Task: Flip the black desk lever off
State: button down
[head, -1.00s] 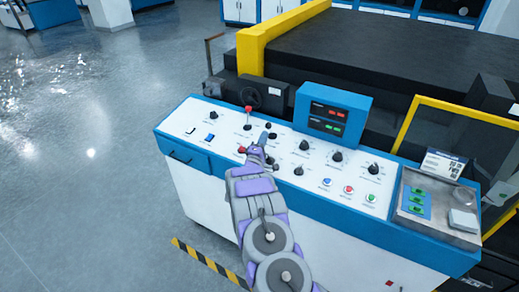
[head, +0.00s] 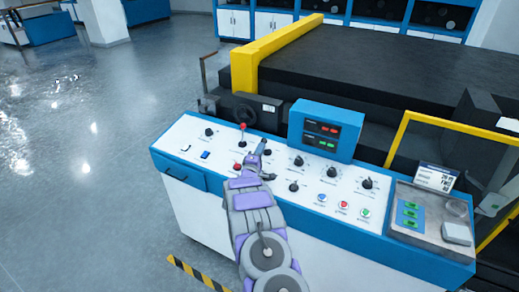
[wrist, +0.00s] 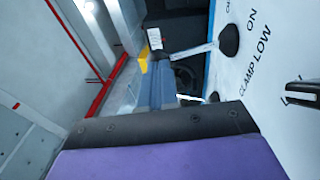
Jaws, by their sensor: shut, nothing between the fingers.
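The white sloped desk panel (head: 318,190) carries several black knobs and levers, and I cannot tell for certain which is the black desk lever. One black control (head: 293,187) stands just right of my gripper, and another (head: 298,161) lies farther back. My gripper (head: 262,146) is shut and empty over the middle-left of the panel. In the wrist view, a black knob (wrist: 229,40) stands near the lettering "ON" and "CLAMP LOW". A dark handle with a pale edge (wrist: 306,92) is cut off at the right edge. My gripper partly hides the controls behind it.
A red-topped lever (head: 243,127) and a red knob (head: 237,166) stand left of my gripper. A blue display box (head: 326,130) rises behind the panel. A yellow rail (head: 245,62) edges the machine behind. Open floor (head: 90,180) lies to the left.

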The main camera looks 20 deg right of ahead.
aim_at(265, 139)
jog(key=r+p, duration=0.1)
jog(key=p, duration=0.1)
jog(key=w+d+r+g+y+p, duration=0.1)
jog(key=p, duration=0.1)
jog(key=shift+r+g, duration=0.15)
jog(key=shift+g, duration=0.15)
jog(key=d+y+p, duration=0.1)
jog(key=p, duration=0.2)
jog(key=shift+w+r+m+g, duration=0.3)
jog(key=shift+r+g, duration=0.1)
jog(key=d+y+p, duration=0.1)
jog(key=p, duration=0.1)
jog(key=w+g+p, duration=0.1)
jog(key=p, duration=0.2)
jog(key=shift+w+d+r+g+y, duration=0.1)
jog(key=shift+d+r+g+y, duration=0.05)
jog(key=shift+d+g+y, duration=0.2)
jog(key=shift+w+d+p, duration=0.25)
jog(key=shift+p, duration=0.45)
jog(key=shift+d+r, duration=0.1)
jog(key=shift+r, duration=0.05)
jog(key=shift+p, duration=0.35)
